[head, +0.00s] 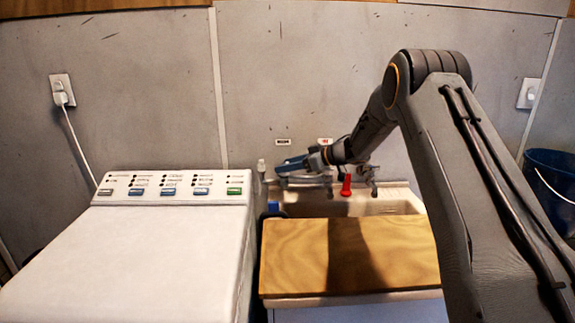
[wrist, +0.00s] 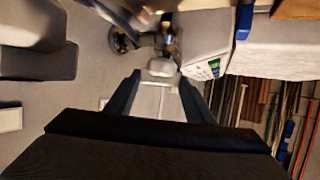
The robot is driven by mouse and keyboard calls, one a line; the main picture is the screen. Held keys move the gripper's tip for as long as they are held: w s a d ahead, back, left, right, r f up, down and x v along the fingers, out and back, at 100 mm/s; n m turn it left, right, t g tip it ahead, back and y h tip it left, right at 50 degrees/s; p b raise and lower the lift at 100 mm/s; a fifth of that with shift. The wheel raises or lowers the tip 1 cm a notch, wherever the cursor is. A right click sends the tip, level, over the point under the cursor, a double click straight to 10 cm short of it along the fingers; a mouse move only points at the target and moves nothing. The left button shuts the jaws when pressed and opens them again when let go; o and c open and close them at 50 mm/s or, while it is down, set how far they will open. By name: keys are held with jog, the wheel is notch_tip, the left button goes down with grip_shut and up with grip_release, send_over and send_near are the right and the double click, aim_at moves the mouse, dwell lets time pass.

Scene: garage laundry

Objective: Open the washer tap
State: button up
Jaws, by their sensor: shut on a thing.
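My gripper (head: 282,167) reaches from the right over the back of the sink, its blue fingers pointing left along the wall. In the wrist view my gripper (wrist: 160,82) has its two dark fingers on either side of a pale rounded tap knob (wrist: 161,67), and it is shut on it. Grey metal pipework shows behind the knob. In the head view the gripper and wrist hide most of the tap. A small pale fitting (head: 262,167) stands just left of the fingertips. Two small labels, one dark (head: 283,142) and one red (head: 325,141), are on the wall above.
A white washer (head: 130,250) with a button panel stands left of the sink (head: 395,203). A wooden board (head: 290,255) covers the sink's front. A red fitting (head: 346,185) stands behind the board, below my wrist. A blue bucket (head: 550,175) is at the far right.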

jog(key=n+g+b, duration=0.1)
jog(key=b, duration=0.1)
jog(key=w+n+g+y+b, duration=0.1)
jog(key=n+g+b, duration=0.1)
jog(key=shift+d+g+b, duration=0.15)
jog(key=shift+g+b, duration=0.15)
jog(key=shift+b, duration=0.05)
jog(key=n+g+b, duration=0.1)
jog(key=n+b, duration=0.1)
jog(key=b, duration=0.2)
jog(key=shift+g+y, duration=0.4)
jog(key=shift+r+n+g+b, duration=0.2)
jog(key=shift+n+g+b, duration=0.4)
jog(key=shift+b, duration=0.9)
jog(key=o, duration=1.1)
jog(key=shift+d, duration=0.2)
jog(key=shift+c, duration=0.2)
jog(key=shift+a+f, duration=0.1)
jog(key=shift+a, duration=0.05)
jog(key=b+v, duration=0.1)
jog(key=v, duration=0.7)
jog(key=shift+b, duration=0.4)
